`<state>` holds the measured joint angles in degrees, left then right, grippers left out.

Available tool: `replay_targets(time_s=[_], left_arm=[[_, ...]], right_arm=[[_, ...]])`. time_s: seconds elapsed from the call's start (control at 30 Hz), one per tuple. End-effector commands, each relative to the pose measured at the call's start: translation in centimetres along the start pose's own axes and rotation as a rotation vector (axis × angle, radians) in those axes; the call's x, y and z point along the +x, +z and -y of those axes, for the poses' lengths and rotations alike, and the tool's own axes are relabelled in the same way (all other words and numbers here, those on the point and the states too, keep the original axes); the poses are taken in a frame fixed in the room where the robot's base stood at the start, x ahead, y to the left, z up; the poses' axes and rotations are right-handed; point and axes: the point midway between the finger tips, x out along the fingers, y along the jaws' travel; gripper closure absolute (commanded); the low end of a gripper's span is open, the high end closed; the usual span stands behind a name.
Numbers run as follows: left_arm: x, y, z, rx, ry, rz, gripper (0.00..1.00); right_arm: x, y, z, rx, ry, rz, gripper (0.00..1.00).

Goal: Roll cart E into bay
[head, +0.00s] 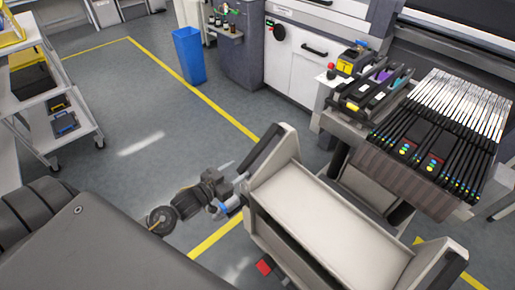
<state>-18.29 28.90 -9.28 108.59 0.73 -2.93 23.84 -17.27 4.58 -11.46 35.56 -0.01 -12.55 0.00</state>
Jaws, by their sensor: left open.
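A pale feeder trolley (320,222) stands at the lower middle, with a broad light shelf and dark upright side pieces. No letter is readable on it, so I cannot tell if it is cart E. A red part (264,267) shows low at its near side. My left gripper (226,203) is open beside the trolley's left side; I cannot tell whether it touches it. Behind the trolley to the right, a bank of black feeders (430,140) with white strips sits by the machine. My right gripper is not in view.
Yellow floor lines (215,107) run across the grey floor. A blue bin (189,56) stands at the back by the white machine (295,65). A shelf rack (60,110) on castors is at the left.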

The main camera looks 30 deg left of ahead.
Motion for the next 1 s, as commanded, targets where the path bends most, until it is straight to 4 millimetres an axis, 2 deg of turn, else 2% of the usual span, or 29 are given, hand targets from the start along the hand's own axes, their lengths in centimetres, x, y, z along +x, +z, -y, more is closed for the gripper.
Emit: replay_targets(time_s=[0.2,0.47,0.57,0.8,1.0], left_arm=[[0.5,-1.7,1.4,0.003,0.066,-0.125,0.49],[0.9,-2.1,1.4,0.001,0.075,-0.144,0.49],[2.1,-2.3,1.4,0.001,0.074,-0.144,0.49],[6.5,-3.0,1.0,0.001,0.074,-0.144,0.49],[9.6,-3.3,0.8,0.001,0.073,-0.142,0.49]], right_arm=[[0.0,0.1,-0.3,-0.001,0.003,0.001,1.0],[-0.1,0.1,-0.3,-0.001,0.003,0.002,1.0],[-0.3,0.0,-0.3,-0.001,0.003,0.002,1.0],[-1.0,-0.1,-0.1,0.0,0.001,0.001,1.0],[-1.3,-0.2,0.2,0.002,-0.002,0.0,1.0]])
